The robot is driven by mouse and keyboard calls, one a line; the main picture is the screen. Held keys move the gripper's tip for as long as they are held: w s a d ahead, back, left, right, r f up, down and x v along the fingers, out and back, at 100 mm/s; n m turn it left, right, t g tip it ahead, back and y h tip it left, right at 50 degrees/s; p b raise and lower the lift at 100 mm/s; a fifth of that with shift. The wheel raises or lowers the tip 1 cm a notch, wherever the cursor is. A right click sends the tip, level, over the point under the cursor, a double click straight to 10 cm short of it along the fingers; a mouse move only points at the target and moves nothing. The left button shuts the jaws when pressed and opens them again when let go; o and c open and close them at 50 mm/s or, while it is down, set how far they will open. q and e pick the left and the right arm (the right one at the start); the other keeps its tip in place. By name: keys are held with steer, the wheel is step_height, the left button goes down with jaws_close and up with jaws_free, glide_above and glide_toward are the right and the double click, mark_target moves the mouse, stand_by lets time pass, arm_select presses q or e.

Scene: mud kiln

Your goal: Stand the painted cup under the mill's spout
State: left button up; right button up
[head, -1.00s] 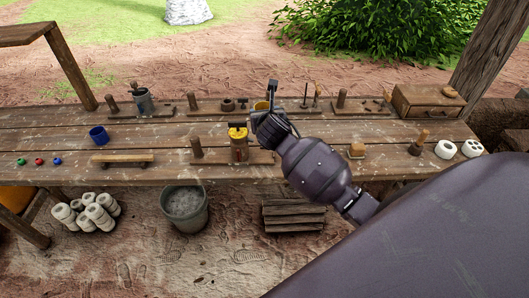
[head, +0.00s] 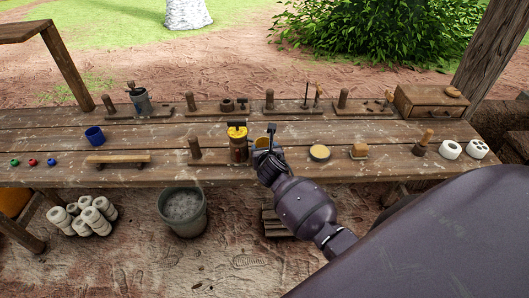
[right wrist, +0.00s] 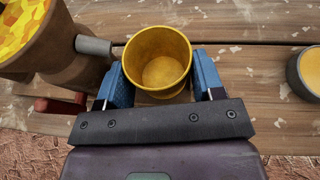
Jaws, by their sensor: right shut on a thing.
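The painted cup (right wrist: 158,58) is yellow, upright and empty inside in the right wrist view. My right gripper (right wrist: 162,80) is shut on it, with a blue finger pad on each side. In the head view the cup (head: 261,143) shows as a small yellow patch beside my right gripper (head: 267,142), just right of the mill. The mill (head: 237,142) has a yellow top and a dark handle. Its grey spout (right wrist: 94,46) points toward the cup; the cup is close beside the spout's end, not clearly under it. The cup's base is hidden. My left gripper is out of view.
A blue cup (head: 95,135) stands at the left of the bench (head: 190,134). A round dish (head: 320,153) and a small block (head: 359,151) lie right of my gripper. Pegged boards line the back.

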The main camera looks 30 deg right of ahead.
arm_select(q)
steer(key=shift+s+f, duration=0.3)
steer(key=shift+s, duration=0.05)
arm_select(e)
steer(key=shift+f, duration=0.3)
steer(key=o, duration=0.6)
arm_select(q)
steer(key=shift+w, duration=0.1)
arm_select(e)
steer(key=shift+o, duration=0.2)
